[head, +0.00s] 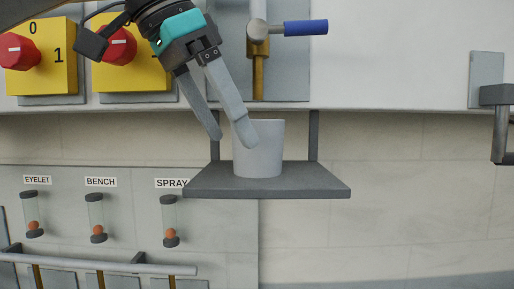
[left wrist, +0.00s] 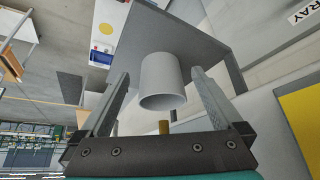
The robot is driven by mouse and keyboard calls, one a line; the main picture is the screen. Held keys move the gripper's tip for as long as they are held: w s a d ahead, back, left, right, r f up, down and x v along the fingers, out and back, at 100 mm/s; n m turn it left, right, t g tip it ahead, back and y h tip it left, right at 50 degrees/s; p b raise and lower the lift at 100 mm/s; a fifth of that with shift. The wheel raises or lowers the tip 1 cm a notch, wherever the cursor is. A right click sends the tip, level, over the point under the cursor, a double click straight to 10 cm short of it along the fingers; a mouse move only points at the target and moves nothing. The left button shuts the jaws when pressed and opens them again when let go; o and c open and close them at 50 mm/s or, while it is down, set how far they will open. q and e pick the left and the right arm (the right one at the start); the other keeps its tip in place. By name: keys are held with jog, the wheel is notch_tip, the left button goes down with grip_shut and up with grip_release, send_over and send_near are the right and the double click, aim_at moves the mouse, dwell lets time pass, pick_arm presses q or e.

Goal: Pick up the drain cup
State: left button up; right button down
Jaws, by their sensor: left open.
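The drain cup (head: 262,152) is a plain light-grey cup standing upright on a dark grey shelf (head: 310,188) below the tap. My left gripper (head: 232,139) is open and reaches down from above left, its fingertips at the cup's upper left side in the head view. One finger passes in front of the cup's rim. In the left wrist view the cup (left wrist: 161,78) lies in the gap between the two spread fingers (left wrist: 160,76), with space showing on both sides. My right gripper is in neither view.
A tap with a blue lever (head: 305,28) and brass pipe (head: 258,78) stands right above the cup. Yellow switch boxes (head: 55,75) with red knobs are at the left. Labelled gauges (head: 96,215) and a rail (head: 100,264) are below. A grey bracket (head: 497,95) is at the far right.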

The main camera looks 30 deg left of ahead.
aim_at(258, 147)
pick_arm(q)
jog(key=w, duration=0.1)
jog(key=w+d, duration=0.1)
jog(key=shift+w+d+p, duration=0.1)
jog(key=shift+w+p, duration=0.2)
jog(key=shift+p, duration=0.05)
jog(key=x, duration=0.2)
jog(key=shift+w+d+f, duration=0.1)
jog(key=shift+f, duration=0.4)
jog(key=c, duration=1.2)
jog(key=shift+r, duration=0.15)
